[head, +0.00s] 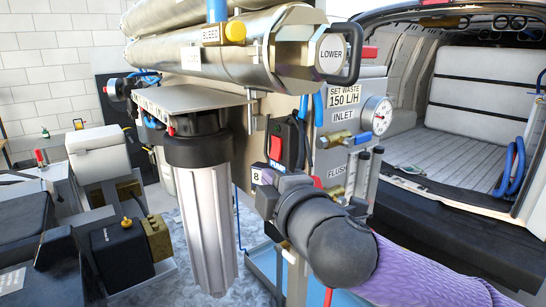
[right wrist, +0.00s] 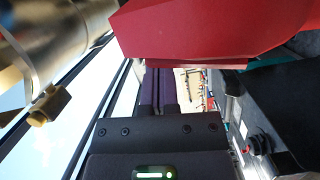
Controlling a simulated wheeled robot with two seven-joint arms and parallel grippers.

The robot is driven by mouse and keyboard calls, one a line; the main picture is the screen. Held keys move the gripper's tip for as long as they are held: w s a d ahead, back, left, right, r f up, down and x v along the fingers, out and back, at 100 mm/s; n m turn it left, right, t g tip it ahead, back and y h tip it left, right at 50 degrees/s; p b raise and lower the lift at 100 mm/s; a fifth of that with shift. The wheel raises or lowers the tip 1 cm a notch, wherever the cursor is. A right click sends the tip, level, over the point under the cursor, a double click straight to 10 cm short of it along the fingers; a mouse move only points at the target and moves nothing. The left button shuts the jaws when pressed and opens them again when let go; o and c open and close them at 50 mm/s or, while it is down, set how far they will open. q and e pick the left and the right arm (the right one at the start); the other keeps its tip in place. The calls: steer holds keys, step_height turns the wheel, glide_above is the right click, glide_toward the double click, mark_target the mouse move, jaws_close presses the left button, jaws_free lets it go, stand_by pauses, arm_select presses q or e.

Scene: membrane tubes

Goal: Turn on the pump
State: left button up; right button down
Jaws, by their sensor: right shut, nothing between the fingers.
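The pump switch (head: 276,147) is a red rocker on a black box on the front of the metal unit in the head view. My right gripper (head: 268,180) is just below the switch and label, in front of the panel. Its dark fingers (right wrist: 155,90) are closed together and empty in the right wrist view. Whether they touch the box cannot be told. A large red shape (right wrist: 200,30) fills the top of the wrist view, close to the camera; I cannot tell what it is. My left gripper is not in view.
A filter housing (head: 200,220) hangs left of the switch, with steel membrane tubes (head: 270,50) above. A gauge (head: 376,115), inlet valve (head: 335,137) and flow tubes (head: 365,175) crowd the right side. An open van (head: 470,150) stands behind.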

mark_target(276, 161)
steer(key=w+p, duration=0.1)
steer(key=w, duration=0.3)
steer(key=w+p, duration=0.1)
steer(key=w, duration=0.3)
steer(key=shift+w+f+p, duration=0.2)
steer(key=shift+w+p, duration=0.2)
steer(key=shift+w+d, duration=0.1)
steer(key=shift+d, duration=0.1)
steer(key=shift+f, duration=0.15)
steer(key=shift+w+d+f+n, duration=0.1)
steer(key=shift+w+d+n, duration=0.25)
steer(key=shift+n, duration=0.25)
